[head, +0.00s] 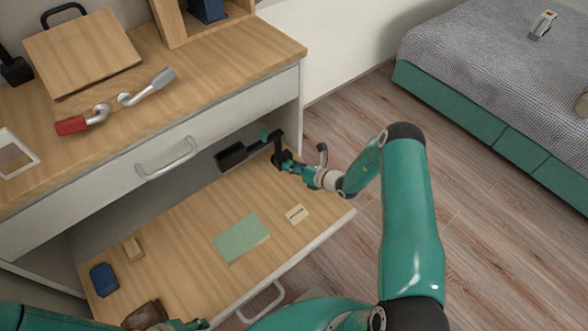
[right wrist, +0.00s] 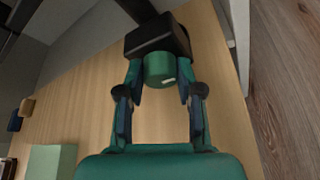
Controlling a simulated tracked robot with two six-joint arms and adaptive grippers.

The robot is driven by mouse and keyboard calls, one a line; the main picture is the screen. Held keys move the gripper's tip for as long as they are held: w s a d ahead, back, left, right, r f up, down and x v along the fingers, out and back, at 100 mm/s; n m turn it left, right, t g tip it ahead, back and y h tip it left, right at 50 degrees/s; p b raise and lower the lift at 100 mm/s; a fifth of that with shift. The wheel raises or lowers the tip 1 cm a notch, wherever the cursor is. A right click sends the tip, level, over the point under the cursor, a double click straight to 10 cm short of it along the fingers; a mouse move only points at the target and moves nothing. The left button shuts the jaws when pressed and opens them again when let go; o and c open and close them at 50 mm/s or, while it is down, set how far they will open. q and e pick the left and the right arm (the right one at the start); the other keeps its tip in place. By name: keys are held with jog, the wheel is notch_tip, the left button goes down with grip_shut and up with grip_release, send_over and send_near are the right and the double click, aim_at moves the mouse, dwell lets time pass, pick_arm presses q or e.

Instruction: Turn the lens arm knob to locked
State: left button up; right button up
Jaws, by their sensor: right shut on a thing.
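A green round knob (right wrist: 159,69) with a small pale mark on its side sits against a dark block (right wrist: 157,38) in the right wrist view. My right gripper (right wrist: 160,82) has one finger on each side of the knob and is shut on it. In the head view my right gripper (head: 276,152) is at the back right of the pulled-out drawer, beside a dark arm-like piece (head: 233,155) with a green part. The fingers largely hide the knob there. My left gripper (head: 186,325) is only partly in view at the bottom edge, and its jaws are unclear.
The open drawer (head: 185,220) holds a green pad (head: 242,238), a pale note block (head: 297,214), a small wooden block (head: 133,249), a blue item (head: 103,279) and a brown item (head: 145,314). The desktop (head: 215,65) overhangs the drawer's back. Floor is free at right.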

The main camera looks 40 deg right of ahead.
pick_arm(q)
jog(key=shift+f+b, duration=0.3)
jog(key=shift+f, duration=0.15)
pick_arm(e)
jog(key=shift+d+m, duration=0.2)
jog(key=shift+m, duration=0.2)
jog(key=o, duration=0.9)
jog(key=v, duration=1.2)
jog(key=shift+d+f, duration=0.1)
jog(key=shift+f, duration=0.05)
pick_arm(q)
jog(key=shift+s, duration=0.1)
